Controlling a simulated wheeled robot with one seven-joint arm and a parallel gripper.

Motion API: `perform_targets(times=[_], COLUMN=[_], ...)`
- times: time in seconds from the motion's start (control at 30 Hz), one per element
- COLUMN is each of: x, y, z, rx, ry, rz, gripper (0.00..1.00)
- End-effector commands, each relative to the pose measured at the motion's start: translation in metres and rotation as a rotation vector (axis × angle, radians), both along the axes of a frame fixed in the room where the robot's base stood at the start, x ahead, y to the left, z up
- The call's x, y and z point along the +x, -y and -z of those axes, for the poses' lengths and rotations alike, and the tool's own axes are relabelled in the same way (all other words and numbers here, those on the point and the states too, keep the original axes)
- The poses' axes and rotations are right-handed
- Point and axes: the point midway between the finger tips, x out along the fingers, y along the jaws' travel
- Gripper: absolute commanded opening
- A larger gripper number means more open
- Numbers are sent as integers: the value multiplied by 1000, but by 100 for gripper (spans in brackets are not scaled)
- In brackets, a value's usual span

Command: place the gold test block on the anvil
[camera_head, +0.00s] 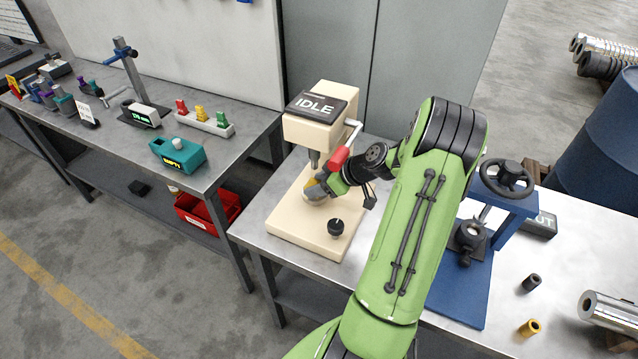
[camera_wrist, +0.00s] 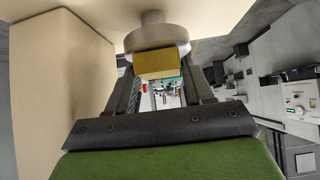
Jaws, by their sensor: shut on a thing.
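The gold test block (camera_wrist: 162,63) is between my gripper's fingers in the wrist view. My gripper (camera_head: 322,184) is shut on it and sits at the cream tester (camera_head: 290,222), under its head. The round grey anvil (camera_wrist: 158,38) shows right against the block in the wrist view. The block overlaps its rim there, and I cannot tell whether the two touch. In the head view the anvil (camera_head: 314,196) is partly covered by my gripper, and the block is hardly visible.
The tester carries an IDLE display (camera_head: 316,106), a red-tipped lever (camera_head: 340,158) and a black knob (camera_head: 336,227). A blue press (camera_head: 500,205) stands to the right on the same bench. A teal box (camera_head: 178,153) sits on the left bench.

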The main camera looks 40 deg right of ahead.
Motion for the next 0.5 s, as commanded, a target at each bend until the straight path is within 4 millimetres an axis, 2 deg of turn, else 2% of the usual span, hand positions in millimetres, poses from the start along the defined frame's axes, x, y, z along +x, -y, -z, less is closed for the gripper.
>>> perform_targets(times=[0.17,0.2,0.37,0.5], x=[0,0,0,0], y=[0,0,0,0], z=[2,3,2,2], rx=[-1,-1,-1,-1], ry=[1,0,0,0], rz=[-1,-1,-1,-1], gripper=[0,53,77,77])
